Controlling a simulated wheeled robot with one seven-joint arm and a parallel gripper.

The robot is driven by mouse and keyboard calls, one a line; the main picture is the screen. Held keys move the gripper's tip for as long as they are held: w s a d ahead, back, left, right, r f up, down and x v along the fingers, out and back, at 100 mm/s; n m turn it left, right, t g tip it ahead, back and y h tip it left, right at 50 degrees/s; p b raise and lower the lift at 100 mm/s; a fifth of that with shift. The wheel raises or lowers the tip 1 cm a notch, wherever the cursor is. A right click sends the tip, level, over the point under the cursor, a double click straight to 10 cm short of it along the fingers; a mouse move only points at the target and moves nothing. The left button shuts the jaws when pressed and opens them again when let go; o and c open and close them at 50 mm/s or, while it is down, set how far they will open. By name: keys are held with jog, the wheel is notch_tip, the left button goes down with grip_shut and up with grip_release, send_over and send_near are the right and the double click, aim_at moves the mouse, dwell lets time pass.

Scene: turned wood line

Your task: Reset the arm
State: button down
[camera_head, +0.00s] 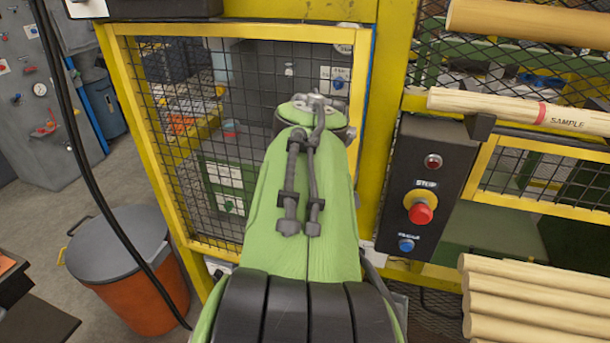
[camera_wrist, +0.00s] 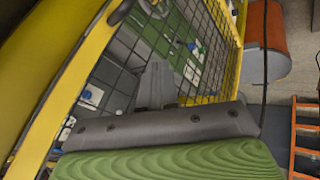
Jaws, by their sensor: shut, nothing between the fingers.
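My green arm reaches up the middle of the head view, in front of a yellow-framed mesh guard door (camera_head: 114,90). My gripper is hidden from the head view behind the arm. In the wrist view my grey gripper (camera_wrist: 157,75) points at the mesh of the same guard (camera_wrist: 215,40). Its fingers are together with nothing between them. I cannot tell how far the fingertips are from the mesh.
A control box (camera_head: 418,195) with a red stop button (camera_head: 420,213) stands right of my arm. Wooden rods (camera_head: 540,300) are stacked at lower right. A sample rod (camera_head: 500,108) lies above. An orange bin (camera_head: 140,295) stands on the floor at left; black cables hang near it.

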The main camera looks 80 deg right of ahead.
jog(key=s+p+v, duration=0.1)
jog(key=v, duration=0.5)
jog(key=shift+s+r, duration=0.2)
jog(key=shift+s, duration=0.05)
jog(key=shift+w, duration=0.1)
